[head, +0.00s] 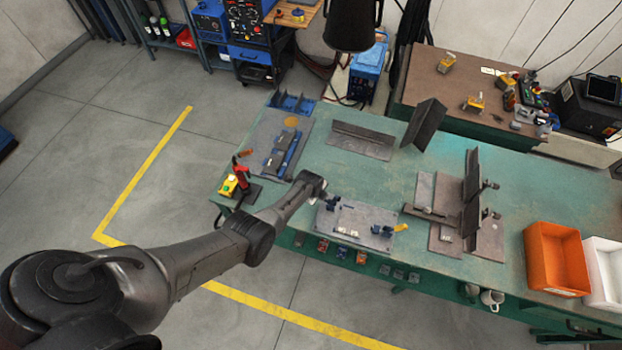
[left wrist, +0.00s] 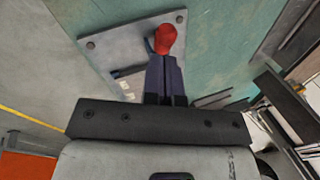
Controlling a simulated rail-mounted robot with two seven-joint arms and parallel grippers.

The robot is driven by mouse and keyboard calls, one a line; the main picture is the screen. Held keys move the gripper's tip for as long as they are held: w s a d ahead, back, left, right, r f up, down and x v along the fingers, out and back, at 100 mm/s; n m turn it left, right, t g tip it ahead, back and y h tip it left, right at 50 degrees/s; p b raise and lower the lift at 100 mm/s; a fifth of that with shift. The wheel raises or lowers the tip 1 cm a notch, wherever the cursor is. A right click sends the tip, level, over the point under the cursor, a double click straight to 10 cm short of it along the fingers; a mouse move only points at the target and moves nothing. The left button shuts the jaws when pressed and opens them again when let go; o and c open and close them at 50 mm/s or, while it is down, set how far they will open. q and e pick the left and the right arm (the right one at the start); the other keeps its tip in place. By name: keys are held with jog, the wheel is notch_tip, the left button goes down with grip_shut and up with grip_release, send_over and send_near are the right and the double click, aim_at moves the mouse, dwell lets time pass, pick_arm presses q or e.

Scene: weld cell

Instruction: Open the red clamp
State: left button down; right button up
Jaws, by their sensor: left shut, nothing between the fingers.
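The red clamp shows in the left wrist view as a rounded red handle (left wrist: 166,38) just beyond my left gripper's fingertips (left wrist: 164,62). It stands over a grey fixture plate (left wrist: 105,48). The fingers are together with nothing between them; I cannot tell whether they touch the handle. In the head view my left gripper (head: 322,196) is at the left end of the plate (head: 352,236), by a small dark blue clamp body (head: 332,204); the red handle is not clearly seen there. A clamp with a yellow handle (head: 401,228) is at the plate's right end. My right gripper is out of view.
The plate lies at the front of the green table (head: 405,180). A red tool (head: 241,172) and yellow box (head: 229,185) are left of my gripper. Steel angles (head: 362,138) lie behind. An orange bin (head: 556,258) stands at the right.

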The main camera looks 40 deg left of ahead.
pick_arm(q)
jog(key=p+v, duration=0.6)
jog(key=v, duration=1.5)
jog(key=shift+s+a+r, duration=0.2)
jog(key=shift+s+r, duration=0.1)
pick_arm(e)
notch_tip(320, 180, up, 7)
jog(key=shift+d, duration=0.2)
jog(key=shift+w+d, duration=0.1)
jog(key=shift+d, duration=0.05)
